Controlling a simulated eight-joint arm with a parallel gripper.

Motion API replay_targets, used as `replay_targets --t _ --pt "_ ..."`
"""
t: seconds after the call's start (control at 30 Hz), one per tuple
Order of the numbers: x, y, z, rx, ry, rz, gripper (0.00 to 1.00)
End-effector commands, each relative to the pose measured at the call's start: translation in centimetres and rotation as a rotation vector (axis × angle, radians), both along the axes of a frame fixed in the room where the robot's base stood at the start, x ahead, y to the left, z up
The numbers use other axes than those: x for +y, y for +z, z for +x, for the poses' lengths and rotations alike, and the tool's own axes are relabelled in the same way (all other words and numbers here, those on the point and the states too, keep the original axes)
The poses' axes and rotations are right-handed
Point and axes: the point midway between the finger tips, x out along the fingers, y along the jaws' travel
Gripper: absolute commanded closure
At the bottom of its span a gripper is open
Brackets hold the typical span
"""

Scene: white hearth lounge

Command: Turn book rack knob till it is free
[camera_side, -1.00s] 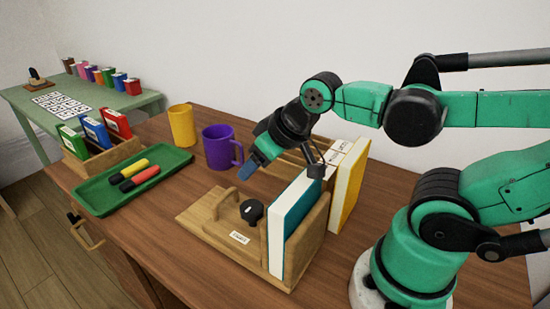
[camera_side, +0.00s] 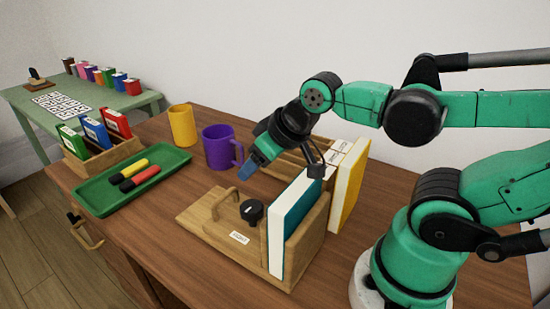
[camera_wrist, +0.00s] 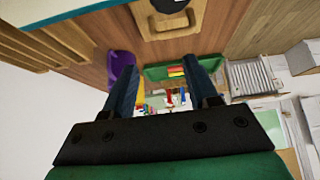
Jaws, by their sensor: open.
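The wooden book rack (camera_side: 225,235) stands on the brown table, with a black round knob (camera_side: 251,211) on its top beside a wooden handle. In the wrist view the knob (camera_wrist: 168,4) shows only partly, at the top edge. A teal book (camera_side: 294,222) stands upright in the rack at the right of the knob. My gripper (camera_side: 249,170) is above and behind the knob, apart from it. In the wrist view its two fingers (camera_wrist: 163,80) are spread with nothing between them.
A green tray (camera_side: 132,182) with markers lies left of the rack. A yellow book (camera_side: 350,185) stands upright at the right.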

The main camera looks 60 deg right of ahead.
Motion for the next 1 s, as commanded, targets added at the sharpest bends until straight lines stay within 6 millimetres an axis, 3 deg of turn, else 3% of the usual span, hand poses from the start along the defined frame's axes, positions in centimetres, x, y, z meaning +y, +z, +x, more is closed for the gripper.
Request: replay_targets --t 0.07,0.2,0.37,0.5,0.7,0.83,1.0 --pt "0.0 0.0 0.0 0.0 0.0 0.0 0.47" --pt "0.1 0.0 0.0 0.018 -0.034 0.025 0.14" --pt "0.6 -0.3 0.2 0.154 -0.29 0.186 0.14" --pt "1.2 -0.9 0.3 0.329 -0.681 0.343 0.14" --pt "1.9 -1.7 0.3 0.478 -1.166 0.428 0.14" --pt "2.1 -1.9 0.2 0.508 -1.322 0.435 0.14" --pt "2.1 -2.8 0.3 0.515 -1.369 0.436 0.14"
